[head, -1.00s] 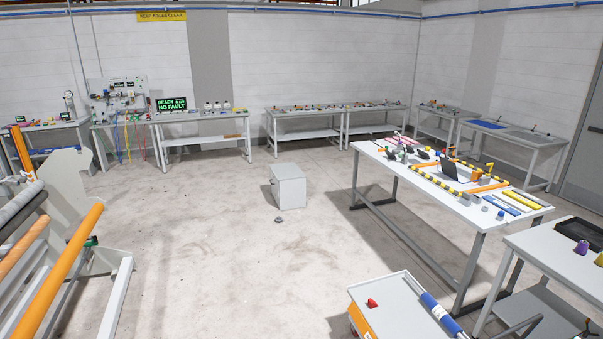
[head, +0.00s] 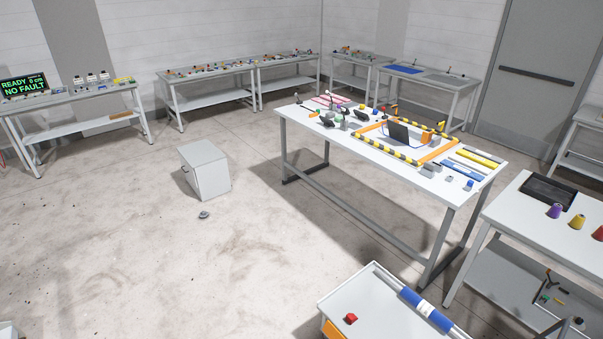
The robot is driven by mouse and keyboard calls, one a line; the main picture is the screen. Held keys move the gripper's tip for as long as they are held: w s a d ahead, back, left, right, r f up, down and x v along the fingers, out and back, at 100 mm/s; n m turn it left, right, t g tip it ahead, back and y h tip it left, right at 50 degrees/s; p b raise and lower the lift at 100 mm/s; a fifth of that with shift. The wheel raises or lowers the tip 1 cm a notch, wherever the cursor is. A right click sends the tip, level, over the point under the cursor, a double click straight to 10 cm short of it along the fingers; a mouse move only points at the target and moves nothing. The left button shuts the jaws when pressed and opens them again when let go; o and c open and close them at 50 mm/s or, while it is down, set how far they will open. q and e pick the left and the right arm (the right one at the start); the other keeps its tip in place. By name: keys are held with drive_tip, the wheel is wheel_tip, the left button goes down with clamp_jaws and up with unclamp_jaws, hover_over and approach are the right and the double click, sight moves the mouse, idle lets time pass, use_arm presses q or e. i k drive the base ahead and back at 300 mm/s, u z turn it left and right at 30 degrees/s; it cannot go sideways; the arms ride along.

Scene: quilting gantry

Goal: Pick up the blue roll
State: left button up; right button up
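A blue roll (head: 413,298) with a white band lies on a grey-white cart (head: 350,296) at the bottom of the head view. Grey bar ends stick out of both ends of the roll, and its near end runs toward the bottom edge of the picture. Neither of my grippers shows in the head view.
A small red object (head: 351,318) lies on the cart left of the roll. A white worktable (head: 310,115) with tools stands behind the cart. A side table (head: 535,218) with thread cones is on the right. A grey cabinet (head: 205,170) stands on open floor.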

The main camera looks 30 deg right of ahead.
sight(424, 308)
drive_tip(key=i, duration=2.65)
drive_tip(key=z, duration=4.45)
